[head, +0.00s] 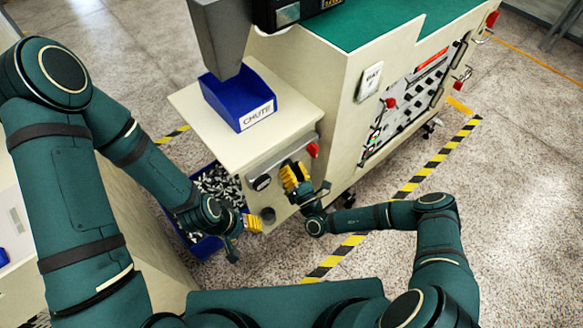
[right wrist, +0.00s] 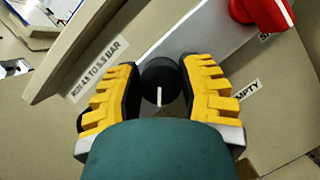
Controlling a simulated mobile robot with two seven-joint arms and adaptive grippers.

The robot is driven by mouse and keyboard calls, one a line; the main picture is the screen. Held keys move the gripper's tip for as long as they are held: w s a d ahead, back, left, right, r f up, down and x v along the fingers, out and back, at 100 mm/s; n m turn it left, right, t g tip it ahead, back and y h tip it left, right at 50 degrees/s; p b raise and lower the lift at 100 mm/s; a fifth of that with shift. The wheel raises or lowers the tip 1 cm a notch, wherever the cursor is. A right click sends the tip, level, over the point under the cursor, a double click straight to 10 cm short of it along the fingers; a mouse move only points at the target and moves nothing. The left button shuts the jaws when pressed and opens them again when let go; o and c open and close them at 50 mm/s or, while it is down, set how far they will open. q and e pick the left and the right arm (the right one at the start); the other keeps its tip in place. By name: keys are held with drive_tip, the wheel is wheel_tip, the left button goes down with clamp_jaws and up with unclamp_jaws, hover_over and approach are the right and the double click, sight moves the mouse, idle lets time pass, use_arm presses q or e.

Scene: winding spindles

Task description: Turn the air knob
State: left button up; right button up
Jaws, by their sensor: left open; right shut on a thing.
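The black air knob (right wrist: 160,82) with a white pointer line sits on a light metal strip in the right wrist view. A label beside it ends in "5.5 BAR" (right wrist: 95,72). My right gripper (right wrist: 162,90) has its yellow fingers on both sides of the knob and is shut on it. In the head view my right gripper (head: 293,178) is at the cabinet's front panel and hides the knob. My left gripper (head: 252,222) is open and empty, low in front of the cabinet, left of the right gripper.
A red knob (head: 312,150) is on the same strip, right of my right gripper. A round black gauge-like part (head: 262,183) is to the left. A blue CHUTE bin (head: 238,100) stands on top. A blue crate (head: 207,248) of small parts is below.

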idle(0.3)
drive_tip(key=o, duration=1.2)
drive_tip(key=v, duration=1.2)
drive_tip(key=shift+a, duration=0.1)
